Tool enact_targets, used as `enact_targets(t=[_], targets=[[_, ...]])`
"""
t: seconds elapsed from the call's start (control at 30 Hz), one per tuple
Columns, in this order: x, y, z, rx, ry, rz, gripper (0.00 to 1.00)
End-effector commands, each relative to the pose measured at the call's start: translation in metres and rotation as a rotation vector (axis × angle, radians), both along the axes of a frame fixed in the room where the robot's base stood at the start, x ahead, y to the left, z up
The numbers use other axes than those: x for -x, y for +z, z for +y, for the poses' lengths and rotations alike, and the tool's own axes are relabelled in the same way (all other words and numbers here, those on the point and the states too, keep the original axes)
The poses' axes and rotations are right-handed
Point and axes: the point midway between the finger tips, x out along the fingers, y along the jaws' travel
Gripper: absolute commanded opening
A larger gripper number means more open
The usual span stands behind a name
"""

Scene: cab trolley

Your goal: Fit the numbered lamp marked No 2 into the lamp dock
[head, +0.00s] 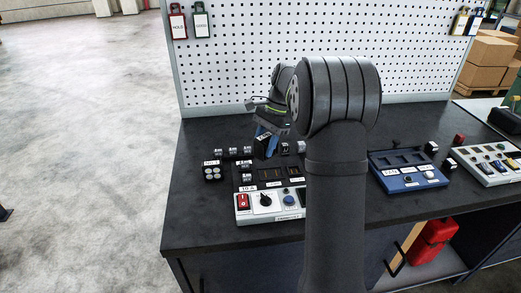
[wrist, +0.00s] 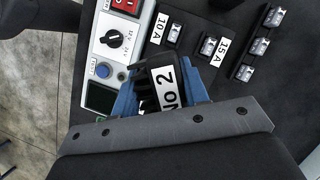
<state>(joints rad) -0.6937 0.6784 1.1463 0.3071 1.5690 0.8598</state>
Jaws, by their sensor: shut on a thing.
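My gripper (wrist: 163,98) is shut on a black lamp block with a white No 2 label (wrist: 168,88), held between blue fingers in the wrist view. In the head view my gripper (head: 266,140) is above the back of the table, behind the control panel (head: 270,213), with the lamp partly hidden by the fingers and arm. The panel carries a red switch, a black knob and a blue button; a dark screen (wrist: 101,97) shows beside the held lamp in the wrist view. I cannot tell which part is the lamp dock. The lamp's lower end is hidden.
A second numbered block (head: 212,173) with round lenses stands left of the panel. Several small clear fuses (head: 233,152) stand behind it. A blue tray (head: 408,182) and a grey tray (head: 488,175) lie to the right. A white pegboard (head: 240,60) rises behind the table.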

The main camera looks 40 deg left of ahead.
Motion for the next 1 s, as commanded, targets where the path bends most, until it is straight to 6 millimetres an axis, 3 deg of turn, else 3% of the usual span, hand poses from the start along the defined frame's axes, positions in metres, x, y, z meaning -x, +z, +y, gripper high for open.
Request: enact_targets(t=[0.2, 0.4, 0.67, 1.0], targets=[[-0.020, 0.005, 0.001, -0.001, -0.363, -0.002, 0.08], [-0.030, 0.008, 0.002, -0.001, -0.541, -0.001, 0.08], [-0.033, 0.002, 0.003, 0.001, -0.582, -0.001, 0.08], [-0.032, -0.025, 0.002, 0.003, -0.578, 0.000, 0.08]])
